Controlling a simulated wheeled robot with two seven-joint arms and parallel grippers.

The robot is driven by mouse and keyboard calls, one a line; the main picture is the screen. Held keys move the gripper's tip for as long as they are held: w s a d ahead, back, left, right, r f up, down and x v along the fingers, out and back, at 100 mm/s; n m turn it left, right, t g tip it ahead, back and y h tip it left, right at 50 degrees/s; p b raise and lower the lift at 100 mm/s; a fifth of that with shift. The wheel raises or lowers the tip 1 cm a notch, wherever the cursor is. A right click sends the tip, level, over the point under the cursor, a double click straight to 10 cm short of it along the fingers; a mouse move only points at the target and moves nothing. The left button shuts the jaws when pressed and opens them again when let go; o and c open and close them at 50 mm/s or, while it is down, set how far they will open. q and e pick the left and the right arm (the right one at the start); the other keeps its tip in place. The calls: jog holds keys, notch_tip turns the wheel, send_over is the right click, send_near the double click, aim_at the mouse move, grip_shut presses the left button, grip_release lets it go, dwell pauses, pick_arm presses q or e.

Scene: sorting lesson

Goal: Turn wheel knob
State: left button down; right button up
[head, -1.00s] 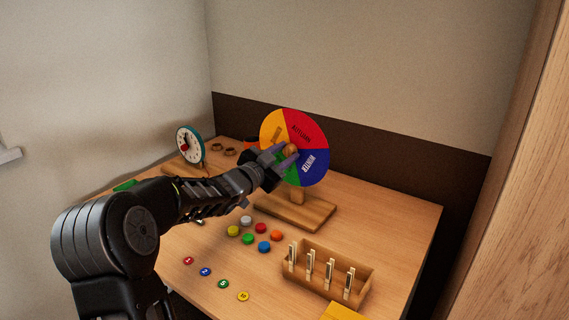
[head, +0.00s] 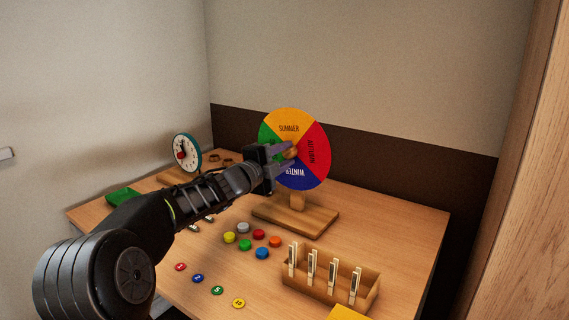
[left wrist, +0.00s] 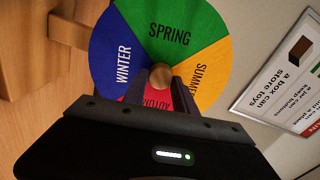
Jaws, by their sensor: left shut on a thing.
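The season wheel (head: 291,119) stands upright on a wooden base (head: 296,217) near the back of the table. In the head view its yellow SUMMER part is at the top, red AUTUMN at the right, blue WINTER at the bottom and green at the left. It also shows in the left wrist view (left wrist: 168,38). A round wooden knob (left wrist: 161,76) sits at its centre. My left gripper (head: 287,154) is shut on the knob, with a finger on either side. My right gripper is not in view.
A toy clock (head: 187,152) stands behind my left arm. Coloured round pieces (head: 262,253) and numbered discs (head: 217,290) lie in front of the wheel. A wooden box with clothespins (head: 328,286) is at the front right.

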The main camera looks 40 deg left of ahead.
pick_arm(q)
jog(key=shift+f+m+b, duration=0.1)
jog(key=shift+m+b, duration=0.3)
jog(key=shift+m, duration=0.5)
jog(key=c, duration=1)
grip_release()
jog(key=shift+s+d, duration=0.1)
jog(key=shift+s, duration=3.8)
jog(key=shift+p, duration=0.3)
